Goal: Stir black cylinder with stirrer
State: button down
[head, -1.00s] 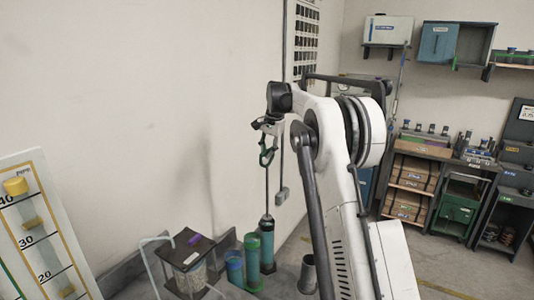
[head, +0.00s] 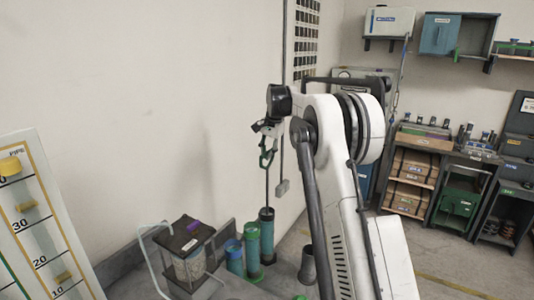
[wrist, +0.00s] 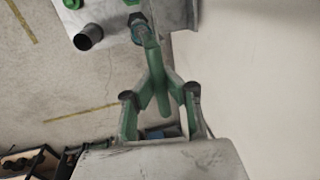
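My gripper (head: 267,158), with green fingers, is at the end of my white arm, above a group of upright tubes. In the wrist view its fingers (wrist: 160,95) close together around the stirrer's upper end. The stirrer, a thin dark rod (head: 267,188), hangs straight down from it. A plain dark cylinder (head: 307,266) stands apart to the right.
Green (head: 252,250) and blue-topped (head: 234,258) tubes stand close on the left. Left of them is a clear box with a dark lid (head: 188,236). A scale board (head: 38,225) leans at far left. The wall is close behind; shelves and cabinets are far right.

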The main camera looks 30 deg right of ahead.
jog(key=shift+f+b, duration=0.4)
jog(key=shift+f, duration=0.5)
jog(key=b, duration=0.4)
send_over(267, 192)
jog(key=shift+w+d+f, duration=0.1)
jog(key=shift+f, duration=1.75)
jog(key=shift+w+f, duration=0.1)
jog(key=shift+f, duration=1.85)
jog(key=shift+f+b, duration=2.25)
jog(key=shift+f, duration=1.5)
jog(key=shift+f+b, duration=0.3)
jog(key=shift+f, duration=0.05)
